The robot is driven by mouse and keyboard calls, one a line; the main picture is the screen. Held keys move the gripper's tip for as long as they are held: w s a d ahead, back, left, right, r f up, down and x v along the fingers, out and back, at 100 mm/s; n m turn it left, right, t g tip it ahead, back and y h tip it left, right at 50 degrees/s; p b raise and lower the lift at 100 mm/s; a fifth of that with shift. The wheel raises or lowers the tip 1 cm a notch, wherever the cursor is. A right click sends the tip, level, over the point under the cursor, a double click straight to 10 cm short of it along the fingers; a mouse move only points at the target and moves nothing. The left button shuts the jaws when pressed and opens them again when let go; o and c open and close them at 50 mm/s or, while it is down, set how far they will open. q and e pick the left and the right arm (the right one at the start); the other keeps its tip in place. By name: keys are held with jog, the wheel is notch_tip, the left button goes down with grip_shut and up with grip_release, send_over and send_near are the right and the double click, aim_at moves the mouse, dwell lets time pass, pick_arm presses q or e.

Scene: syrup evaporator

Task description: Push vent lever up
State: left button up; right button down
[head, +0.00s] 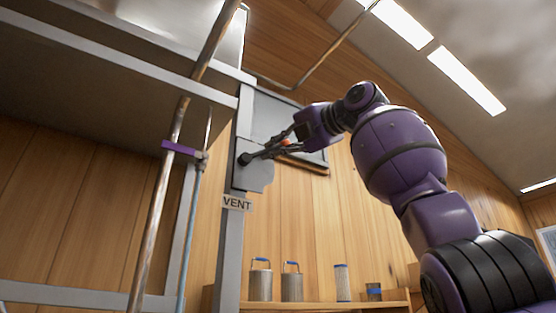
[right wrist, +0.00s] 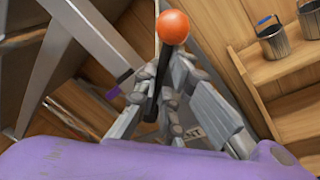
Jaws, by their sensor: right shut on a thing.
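The vent lever is a black rod with an orange ball at its end. It pivots at a black hub (head: 244,159) on a grey plate, above a "VENT" label (head: 237,203), and points right and slightly up in the head view. The orange ball (right wrist: 173,27) and black rod (right wrist: 157,78) show clearly in the right wrist view. My right gripper (head: 273,149) is shut on the lever, with its fingers (right wrist: 168,98) around the rod just short of the ball. The fingers hide part of the rod. My left gripper is in neither view.
A grey post (head: 231,255) carries the lever plate, beside the large metal evaporator body (head: 120,50). Pipes (head: 155,215) run upright left of it. A framed panel (head: 318,157) hangs behind my gripper. A low wooden shelf (head: 325,304) holds cans (head: 261,285).

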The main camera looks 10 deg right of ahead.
jog(key=shift+s, duration=0.1)
jog(key=c, duration=1.8)
grip_release()
jog(key=shift+a, duration=0.1)
jog(key=shift+c, duration=0.2)
jog(key=r+v, duration=0.1)
jog(key=v, duration=1.1)
jog(key=shift+f, duration=0.4)
